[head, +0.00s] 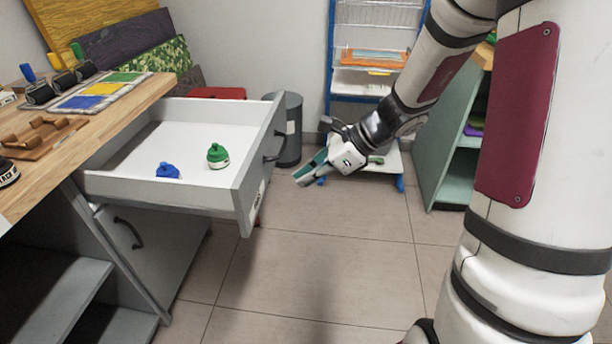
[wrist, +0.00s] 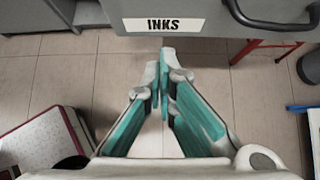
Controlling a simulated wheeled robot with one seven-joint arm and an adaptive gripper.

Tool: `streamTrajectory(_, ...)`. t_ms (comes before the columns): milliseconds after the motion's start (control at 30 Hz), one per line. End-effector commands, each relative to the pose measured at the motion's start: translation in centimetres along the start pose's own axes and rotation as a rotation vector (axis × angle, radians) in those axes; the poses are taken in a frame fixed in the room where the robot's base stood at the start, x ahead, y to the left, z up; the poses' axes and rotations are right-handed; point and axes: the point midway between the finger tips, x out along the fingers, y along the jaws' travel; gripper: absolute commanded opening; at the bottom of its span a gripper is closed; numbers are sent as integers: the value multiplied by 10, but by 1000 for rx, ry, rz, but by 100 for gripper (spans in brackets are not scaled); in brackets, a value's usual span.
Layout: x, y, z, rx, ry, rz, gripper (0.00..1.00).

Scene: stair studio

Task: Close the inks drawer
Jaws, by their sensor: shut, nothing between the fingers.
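The inks drawer (head: 215,196) is a grey drawer with a white inside, pulled out from under the wooden bench in the head view. A blue ink bottle (head: 167,171) and a green ink bottle (head: 217,156) are inside it. Its front faces right and carries a dark handle (head: 274,146). In the wrist view the INKS label (wrist: 164,26) and the handle (wrist: 270,18) show at the top. My gripper (head: 301,180) is shut and empty, to the right of the drawer front and apart from it in the head view. Its fingertips (wrist: 165,62) point toward the drawer front, just below the label in the wrist view.
The wooden bench (head: 125,105) holds rollers and a tray of colour pads. A grey bin (head: 291,130) stands behind the drawer, and a blue-framed rack (head: 368,85) is at the back. Open green shelves (head: 462,165) stand to the right. The tiled floor (head: 310,265) in front is clear.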

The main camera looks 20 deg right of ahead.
Motion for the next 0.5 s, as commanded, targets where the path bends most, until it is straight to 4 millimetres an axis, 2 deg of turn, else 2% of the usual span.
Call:
streamTrajectory(33, 13, 1, -2, -1, 0, 4, 0)
streamTrajectory(300, 66, 1, -2, -2, 1, 4, 0)
streamTrajectory(500, 85, 1, 18, -5, 1, 2, 0)
